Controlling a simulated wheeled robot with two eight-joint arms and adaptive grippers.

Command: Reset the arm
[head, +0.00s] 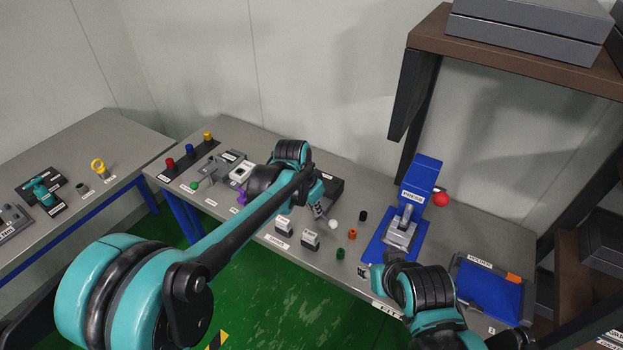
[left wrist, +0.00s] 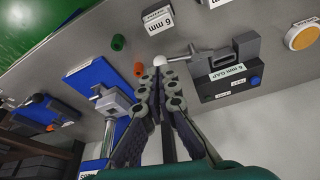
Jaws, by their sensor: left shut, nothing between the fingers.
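My left gripper (head: 318,209) hangs over the middle of the bench with its fingers together and empty. In the left wrist view its closed fingers (left wrist: 161,88) point toward a small white ball (left wrist: 158,62), which lies beyond the tips; I cannot tell the exact gap. The white ball (head: 333,224) also shows in the head view, just right of the gripper. My right gripper (head: 364,272) is low at the front of the bench, near the blue press (head: 421,175). Its fingers are too small and partly hidden to tell open from shut.
Green (head: 340,254), orange (head: 352,234) and black (head: 363,215) small cylinders lie near the ball. A grey gap fixture (left wrist: 225,62) with a rod stands close to my left fingers. A blue tray (head: 490,292) is at the right; a shelf (head: 520,55) overhangs the back right.

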